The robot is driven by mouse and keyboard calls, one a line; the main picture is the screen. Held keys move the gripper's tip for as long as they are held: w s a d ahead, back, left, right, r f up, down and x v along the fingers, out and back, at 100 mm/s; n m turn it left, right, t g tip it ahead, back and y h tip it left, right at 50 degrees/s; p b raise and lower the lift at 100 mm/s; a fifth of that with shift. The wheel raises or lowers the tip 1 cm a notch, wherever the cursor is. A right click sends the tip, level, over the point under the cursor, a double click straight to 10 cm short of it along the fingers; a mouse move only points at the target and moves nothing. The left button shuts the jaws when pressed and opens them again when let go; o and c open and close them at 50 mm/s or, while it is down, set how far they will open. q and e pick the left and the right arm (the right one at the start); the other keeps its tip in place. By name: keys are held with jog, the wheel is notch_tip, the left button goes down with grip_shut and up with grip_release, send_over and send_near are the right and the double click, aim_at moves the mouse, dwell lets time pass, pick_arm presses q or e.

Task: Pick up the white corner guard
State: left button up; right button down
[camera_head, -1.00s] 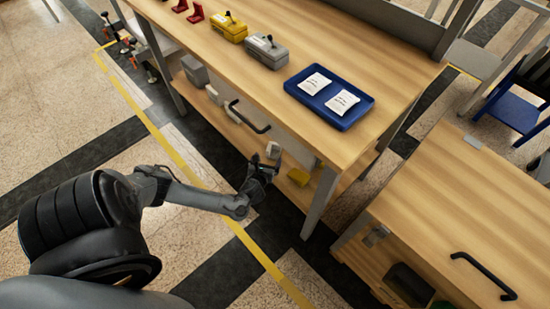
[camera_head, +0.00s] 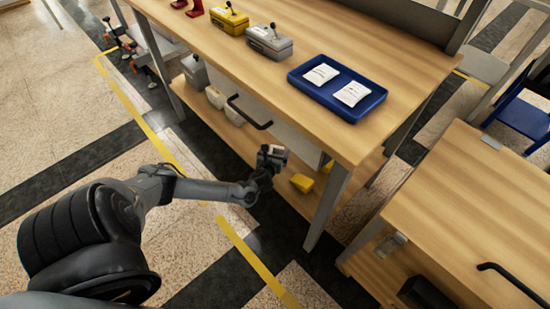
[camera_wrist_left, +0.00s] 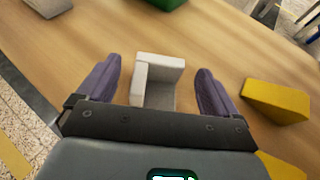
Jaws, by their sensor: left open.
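The white corner guard (camera_wrist_left: 143,84) stands on the wooden lower shelf in the left wrist view, an L-shaped piece with two upright walls. My left gripper (camera_wrist_left: 157,88) is open, with one purple-grey finger on each side of the guard and a gap to each. The gripper's dark palm edge lies just below the guard in that view. In the head view my left gripper (camera_head: 270,160) reaches in at the lower shelf, and a pale patch at its tip is too small to tell clearly. My right gripper is not in view.
A yellow wedge (camera_wrist_left: 277,101) lies right of the fingers, with another yellow piece (camera_wrist_left: 280,168) nearer. A green object (camera_wrist_left: 166,3) and a pale block (camera_wrist_left: 47,6) are farther back. The table top (camera_head: 240,85) with a blue tray (camera_head: 375,99) overhangs the shelf.

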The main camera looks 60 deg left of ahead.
pick_arm(q)
jog(key=shift+b+x, duration=0.65)
jog(key=shift+x, duration=0.55)
jog(key=c, duration=1.1)
